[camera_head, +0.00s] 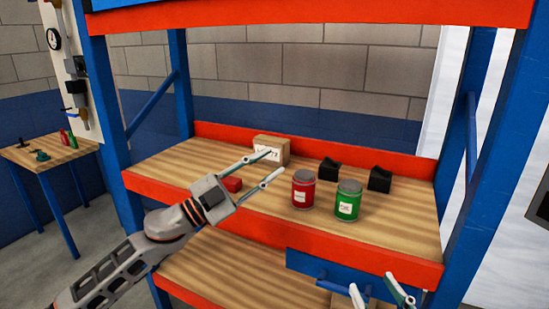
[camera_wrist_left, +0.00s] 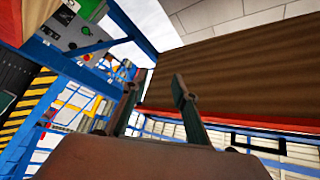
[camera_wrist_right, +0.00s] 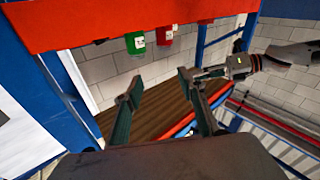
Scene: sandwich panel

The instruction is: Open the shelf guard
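A blue panel (camera_head: 312,266), which looks like the shelf guard, runs along the front of the lower shelf in the head view. My right gripper (camera_head: 371,280) is in front of its right part, fingers spread and empty. Its contact with the panel cannot be told. In the right wrist view the open fingers (camera_wrist_right: 157,88) point toward the shelf, with a blue strip (camera_wrist_right: 186,123) along a shelf edge beyond.
The upper shelf (camera_head: 190,158) bears a red can (camera_head: 304,190), a green can (camera_head: 348,201), a cardboard box (camera_head: 271,149), a small red block (camera_head: 232,185) and two black holders (camera_head: 328,168). Blue posts (camera_head: 100,105) flank the shelves. A side table (camera_head: 50,151) stands at left.

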